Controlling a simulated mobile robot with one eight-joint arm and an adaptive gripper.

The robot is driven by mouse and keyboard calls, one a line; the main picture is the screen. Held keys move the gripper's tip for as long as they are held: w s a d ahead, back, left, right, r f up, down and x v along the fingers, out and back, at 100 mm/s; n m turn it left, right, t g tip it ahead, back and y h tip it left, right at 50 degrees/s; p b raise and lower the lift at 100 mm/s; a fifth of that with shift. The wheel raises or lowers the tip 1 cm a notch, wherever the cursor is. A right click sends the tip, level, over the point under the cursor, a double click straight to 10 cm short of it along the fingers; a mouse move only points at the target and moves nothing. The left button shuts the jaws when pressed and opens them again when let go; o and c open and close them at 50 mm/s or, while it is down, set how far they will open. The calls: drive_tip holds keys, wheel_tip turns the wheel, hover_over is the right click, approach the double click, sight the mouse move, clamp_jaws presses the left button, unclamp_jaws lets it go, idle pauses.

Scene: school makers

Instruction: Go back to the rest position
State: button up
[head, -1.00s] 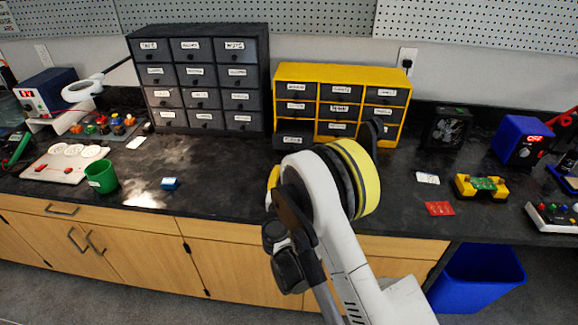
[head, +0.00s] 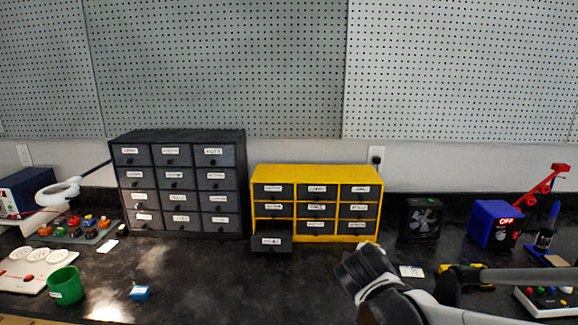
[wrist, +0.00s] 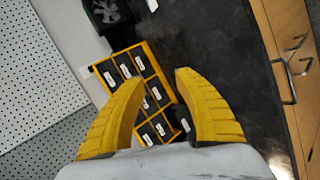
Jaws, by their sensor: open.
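My gripper (wrist: 160,74) is open and empty in the wrist view, with its two yellow fingers spread apart. Beyond the fingers, the yellow drawer cabinet (wrist: 118,60) stands tilted in that view. The yellow cabinet (head: 285,171) stands on the black bench in the middle of the head view. Its bottom left drawer (head: 271,242) is pulled out, and the other drawers look shut.
A dark drawer cabinet (head: 178,140) stands left of the yellow one. A black fan (head: 420,217) and a blue power supply (head: 495,224) stand at the right. The pegboard wall is behind.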

drive_tip(key=s+d+f+m+g+y, duration=0.1)
drive_tip(key=s+f+m+g+y, duration=0.1)
drive_tip(key=s+m, duration=1)
drive_tip(key=s+g+y, duration=0.1)
drive_tip(key=s, duration=0.8)
drive_tip(key=shift+s+f+m+y, duration=0.2)
drive_tip(key=shift+s+m+y, duration=0.1)
drive_tip(key=shift+s, duration=0.1)
